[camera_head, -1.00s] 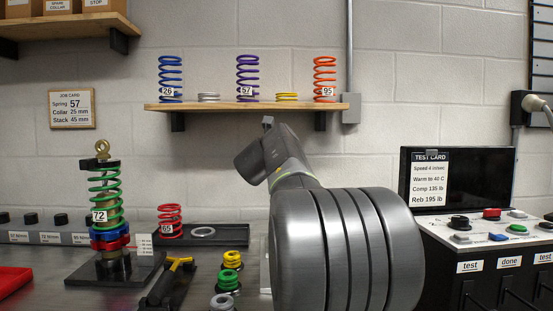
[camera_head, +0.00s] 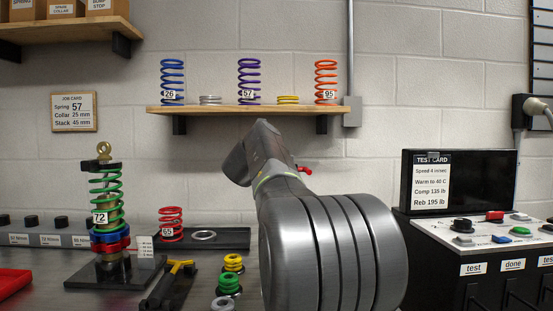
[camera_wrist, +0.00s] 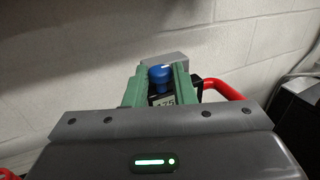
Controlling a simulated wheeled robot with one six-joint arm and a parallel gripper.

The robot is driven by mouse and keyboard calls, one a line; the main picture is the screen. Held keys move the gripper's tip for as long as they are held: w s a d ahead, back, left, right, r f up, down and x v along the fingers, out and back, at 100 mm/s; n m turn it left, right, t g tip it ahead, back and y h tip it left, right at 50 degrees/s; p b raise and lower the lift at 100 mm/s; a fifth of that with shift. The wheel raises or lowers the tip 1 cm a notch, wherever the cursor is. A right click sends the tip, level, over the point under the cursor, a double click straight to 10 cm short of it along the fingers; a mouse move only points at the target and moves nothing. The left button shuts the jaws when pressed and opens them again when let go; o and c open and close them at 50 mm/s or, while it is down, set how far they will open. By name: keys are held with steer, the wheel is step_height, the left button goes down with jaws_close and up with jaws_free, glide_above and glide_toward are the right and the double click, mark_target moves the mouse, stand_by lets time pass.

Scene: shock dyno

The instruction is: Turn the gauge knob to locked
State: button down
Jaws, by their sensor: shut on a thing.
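In the wrist view, a round blue knob (camera_wrist: 161,74) sits between the two green fingers of my gripper (camera_wrist: 160,85), which is shut on it. Just below the knob is a small display with dark digits (camera_wrist: 163,100), partly covered by my gripper body. A red curved handle-like part (camera_wrist: 225,89) extends to the right of the fingers. In the head view, my arm hides the fingers and the knob; only a small red part (camera_head: 304,170) shows beside the wrist. I cannot read any lock marking on the knob.
A shelf (camera_head: 245,110) with several springs is on the wall behind my arm. A spring stand (camera_head: 105,235) and small spring stacks (camera_head: 229,283) stand on the bench at left. A control panel (camera_head: 470,250) with a test card (camera_head: 431,182) is at right.

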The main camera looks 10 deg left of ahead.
steer(key=shift+r, duration=0.2)
stand_by(0.5)
steer(key=c, duration=1.2)
jaws_free()
steer(key=shift+s+a+r, duration=0.1)
steer(key=shift+s, duration=0.05)
steer(key=shift+c, duration=0.2)
steer(key=s+a+p, duration=0.1)
steer(key=s, duration=1.2)
steer(key=shift+s+a, duration=0.25)
steer(key=shift+s, duration=0.1)
steer(key=shift+w, duration=0.1)
steer(key=w, duration=0.4)
steer(key=w+d, duration=0.1)
steer(key=w, duration=0.4)
steer(key=w+b, duration=0.1)
steer(key=w, duration=0.3)
steer(key=shift+w+d, duration=0.35)
